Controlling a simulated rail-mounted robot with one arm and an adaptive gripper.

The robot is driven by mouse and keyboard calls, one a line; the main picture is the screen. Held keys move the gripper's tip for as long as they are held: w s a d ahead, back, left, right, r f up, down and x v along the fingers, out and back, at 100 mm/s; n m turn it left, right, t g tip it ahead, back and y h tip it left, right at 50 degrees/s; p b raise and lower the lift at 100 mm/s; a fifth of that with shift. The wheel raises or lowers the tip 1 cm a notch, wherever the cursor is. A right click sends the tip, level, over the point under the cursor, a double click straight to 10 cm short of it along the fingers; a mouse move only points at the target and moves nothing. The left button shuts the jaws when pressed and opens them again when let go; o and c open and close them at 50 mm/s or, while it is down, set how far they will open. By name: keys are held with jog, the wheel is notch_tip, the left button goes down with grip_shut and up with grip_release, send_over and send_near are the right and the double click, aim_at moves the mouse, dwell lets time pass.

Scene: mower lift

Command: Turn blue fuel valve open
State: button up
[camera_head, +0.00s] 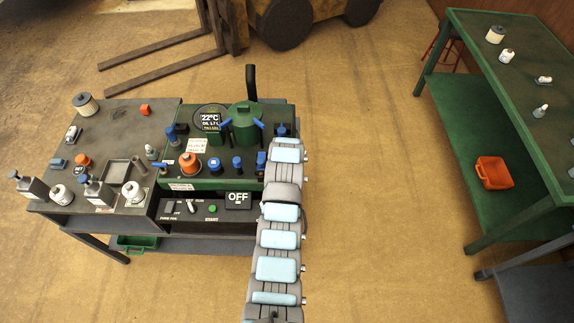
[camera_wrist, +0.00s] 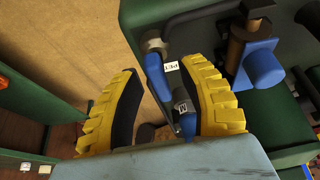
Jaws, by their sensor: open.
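In the wrist view a blue lever (camera_wrist: 153,70), apparently the fuel valve handle, runs lengthwise between the two yellow ridged fingers of my gripper (camera_wrist: 162,72). The fingers are apart, one on each side, with a gap to the left finger; contact on the right side cannot be told. A white label (camera_wrist: 172,67) sits beside the lever, and a grey fitting (camera_wrist: 182,100) shows lower down. In the head view my arm reaches the right end of the green machine (camera_head: 225,183) and hides the gripper. I cannot tell whether the valve is open.
A blue knob (camera_wrist: 262,66) on a brown post stands close right of my right finger. A dark pipe (camera_wrist: 205,15) crosses above the lever. Left of the machine, a grey table (camera_head: 115,128) carries bottles and small parts. The floor (camera_head: 380,180) to the right is clear.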

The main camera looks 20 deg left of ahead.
jog(key=v, duration=1.2)
dwell(0.3)
dwell(0.5)
